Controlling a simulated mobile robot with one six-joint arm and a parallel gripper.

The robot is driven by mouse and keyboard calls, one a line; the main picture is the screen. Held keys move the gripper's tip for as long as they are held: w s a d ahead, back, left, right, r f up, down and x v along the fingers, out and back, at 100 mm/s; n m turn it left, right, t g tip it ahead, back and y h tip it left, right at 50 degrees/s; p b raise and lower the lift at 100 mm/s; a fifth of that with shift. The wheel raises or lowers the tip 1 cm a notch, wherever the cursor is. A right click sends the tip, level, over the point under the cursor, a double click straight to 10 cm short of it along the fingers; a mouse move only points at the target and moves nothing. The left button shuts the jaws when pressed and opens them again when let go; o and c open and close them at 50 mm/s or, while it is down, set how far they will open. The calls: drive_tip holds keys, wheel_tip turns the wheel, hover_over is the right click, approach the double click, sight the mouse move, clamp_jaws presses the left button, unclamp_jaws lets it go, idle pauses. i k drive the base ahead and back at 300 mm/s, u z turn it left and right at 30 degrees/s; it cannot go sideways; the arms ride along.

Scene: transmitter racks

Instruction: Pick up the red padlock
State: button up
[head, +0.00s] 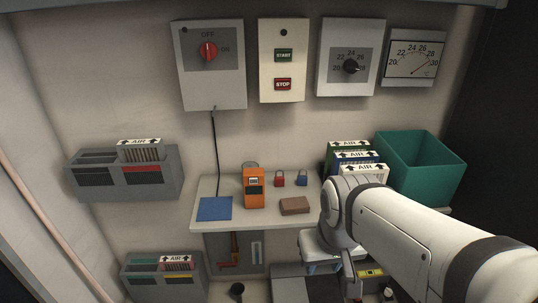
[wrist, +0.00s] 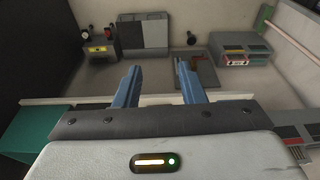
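The red padlock (head: 279,180) stands upright on the pale shelf (head: 240,222) in the head view, between an orange handheld device (head: 253,190) and a blue padlock (head: 302,179). I cannot make out the red padlock in the wrist view. My gripper (wrist: 157,68) is open, with two blue fingers spread apart and nothing visible between them. In the head view my arm comes in from the lower right, and its end is in front of the shelf, below and right of the red padlock, apart from it.
A brown block (head: 295,206) lies in front of the padlocks, and a blue mat (head: 215,208) lies at the shelf's left. Several AIR filters (head: 357,160) and a green bin (head: 420,165) are to the right. A black cable (head: 214,140) hangs from the switch box (head: 208,85).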

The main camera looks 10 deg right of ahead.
sight(279, 180)
drive_tip(key=z, duration=0.05)
drive_tip(key=k, duration=1.2)
drive_tip(key=u, duration=0.2)
drive_tip(key=i, duration=1.65)
drive_tip(key=z, duration=0.8)
